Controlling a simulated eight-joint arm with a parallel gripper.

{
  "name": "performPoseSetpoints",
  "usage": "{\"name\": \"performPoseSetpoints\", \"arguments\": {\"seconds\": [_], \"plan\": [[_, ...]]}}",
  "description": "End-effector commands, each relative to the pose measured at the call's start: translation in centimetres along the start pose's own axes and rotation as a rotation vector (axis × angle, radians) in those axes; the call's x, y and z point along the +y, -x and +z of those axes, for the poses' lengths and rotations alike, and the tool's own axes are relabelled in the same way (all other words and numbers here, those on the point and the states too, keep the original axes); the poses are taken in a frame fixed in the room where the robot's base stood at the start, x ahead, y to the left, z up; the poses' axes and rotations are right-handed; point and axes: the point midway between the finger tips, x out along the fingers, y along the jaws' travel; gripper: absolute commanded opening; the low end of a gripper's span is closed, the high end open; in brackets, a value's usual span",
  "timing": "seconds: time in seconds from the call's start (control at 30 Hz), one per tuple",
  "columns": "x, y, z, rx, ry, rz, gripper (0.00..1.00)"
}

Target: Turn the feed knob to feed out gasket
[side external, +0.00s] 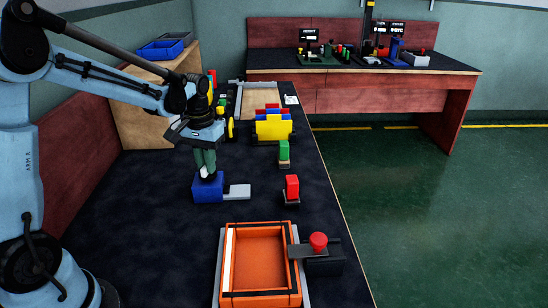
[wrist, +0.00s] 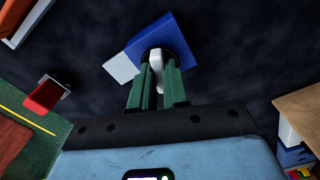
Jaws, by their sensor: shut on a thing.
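A blue block (side external: 207,187) stands on the dark table, with a light grey flat plate (side external: 238,191) sticking out of its right side. The block (wrist: 136,39) and plate (wrist: 119,67) also show in the wrist view. A dark round knob with a white grip (wrist: 156,58) sits on top of the block. My gripper (side external: 207,176) points down onto it, its green fingers shut on the white grip, as the wrist view shows (wrist: 157,68). The fingers hide much of the knob. I cannot make out a separate gasket at the block.
An orange tray (side external: 226,270) with a white strip along its left inner side lies in front, beside a red-topped black fixture (side external: 318,242). Red (side external: 292,186) and green (side external: 284,149) blocks stand to the right. A yellow holder (side external: 273,130) is behind.

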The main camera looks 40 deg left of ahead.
Motion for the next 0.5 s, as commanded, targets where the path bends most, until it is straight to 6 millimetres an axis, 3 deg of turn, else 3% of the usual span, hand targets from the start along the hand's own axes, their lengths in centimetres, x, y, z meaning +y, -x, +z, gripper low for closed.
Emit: {"name": "performPoseSetpoints", "arguments": {"seconds": [0.5], "plan": [[0.00, 0.04, 0.02, -0.002, -0.489, 0.000, 0.00]]}}
